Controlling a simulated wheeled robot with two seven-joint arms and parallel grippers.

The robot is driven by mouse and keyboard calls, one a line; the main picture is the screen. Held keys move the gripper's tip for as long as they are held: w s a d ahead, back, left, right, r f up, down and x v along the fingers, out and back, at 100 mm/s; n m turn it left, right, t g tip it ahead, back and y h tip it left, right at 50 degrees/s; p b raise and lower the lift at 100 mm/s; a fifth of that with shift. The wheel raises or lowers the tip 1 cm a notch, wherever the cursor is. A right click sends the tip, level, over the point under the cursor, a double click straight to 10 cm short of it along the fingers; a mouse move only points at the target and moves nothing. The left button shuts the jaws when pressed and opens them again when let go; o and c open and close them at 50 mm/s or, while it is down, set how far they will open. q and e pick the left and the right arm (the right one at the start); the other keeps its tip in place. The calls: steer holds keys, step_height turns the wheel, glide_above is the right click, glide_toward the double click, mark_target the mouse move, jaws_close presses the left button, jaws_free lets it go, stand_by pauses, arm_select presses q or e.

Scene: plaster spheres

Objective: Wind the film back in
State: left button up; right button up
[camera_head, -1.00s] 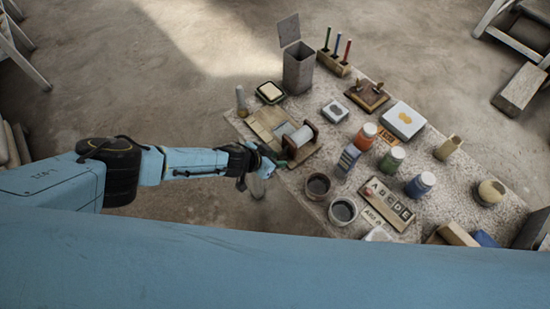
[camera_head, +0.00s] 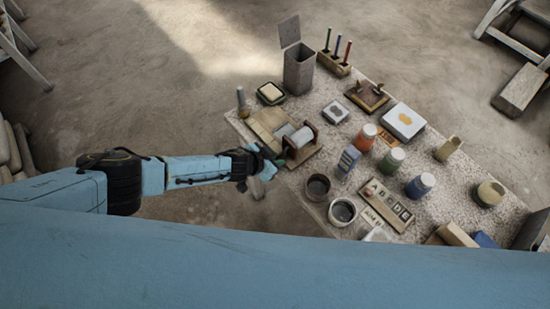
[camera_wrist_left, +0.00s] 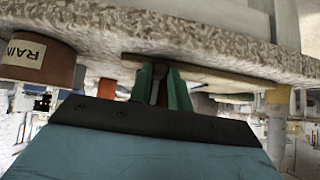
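The film winder is a wooden board (camera_head: 264,122) at the table's near left, with a pale grey film roll (camera_head: 301,137) between upright wooden end pieces. A greyish piece of film lies beside the roll on the board. My left gripper (camera_head: 276,160) is at the winder's near left end, by the table edge. In the left wrist view its green fingers (camera_wrist_left: 160,85) are close together around a small dark piece, which looks like the winder's crank handle. The crank itself is mostly hidden by the gripper. My right gripper is not in view.
Two round pots (camera_head: 342,211) stand right of the gripper near the front edge. Paint bottles (camera_head: 391,160), a lettered board (camera_head: 386,205) and a lidded grey bin (camera_head: 298,68) crowd the speckled table (camera_head: 300,193). A pot labelled RAIN (camera_wrist_left: 40,62) shows in the wrist view.

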arm_select(q)
steer(key=o, duration=0.5)
steer(key=shift+c, duration=0.2)
steer(key=shift+a+r, duration=0.1)
steer(key=shift+s+a+r, duration=0.15)
steer(key=shift+s+r, duration=0.05)
steer(key=p+v, duration=0.3)
steer(key=v, duration=0.9)
steer(key=shift+r, duration=0.2)
steer(key=shift+s+a, duration=0.1)
steer(key=shift+s, duration=0.05)
